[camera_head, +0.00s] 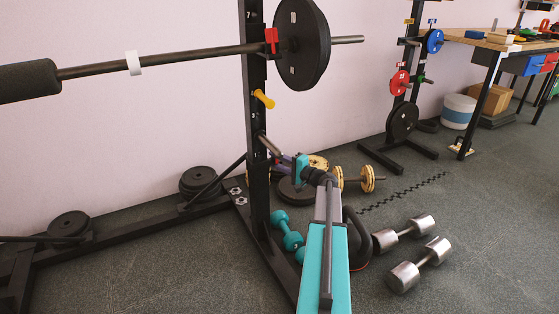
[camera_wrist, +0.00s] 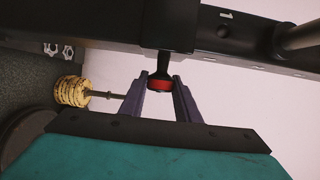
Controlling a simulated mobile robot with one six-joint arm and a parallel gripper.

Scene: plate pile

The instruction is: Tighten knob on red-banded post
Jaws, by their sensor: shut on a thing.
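The black knob (camera_wrist: 161,70) with a red band (camera_wrist: 160,84) sticks out of the dark rack post in the wrist view. My gripper (camera_wrist: 161,82) is shut on the knob, with one grey-purple finger on each side of its banded end. In the head view my gripper (camera_head: 282,158) reaches the lower part of the black upright post (camera_head: 254,130) from the right. The knob cannot be made out clearly there. A yellow knob (camera_head: 264,99) sits higher on the same post. A red piece (camera_head: 271,40) holds near the bar at the top.
A barbell (camera_head: 160,62) with a large black plate (camera_head: 302,45) crosses above. Teal dumbbells (camera_head: 290,235), a kettlebell (camera_head: 358,240) and chrome dumbbells (camera_head: 405,275) lie on the floor near my arm. A second rack (camera_head: 410,90) and a workbench (camera_head: 500,42) stand at the back right.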

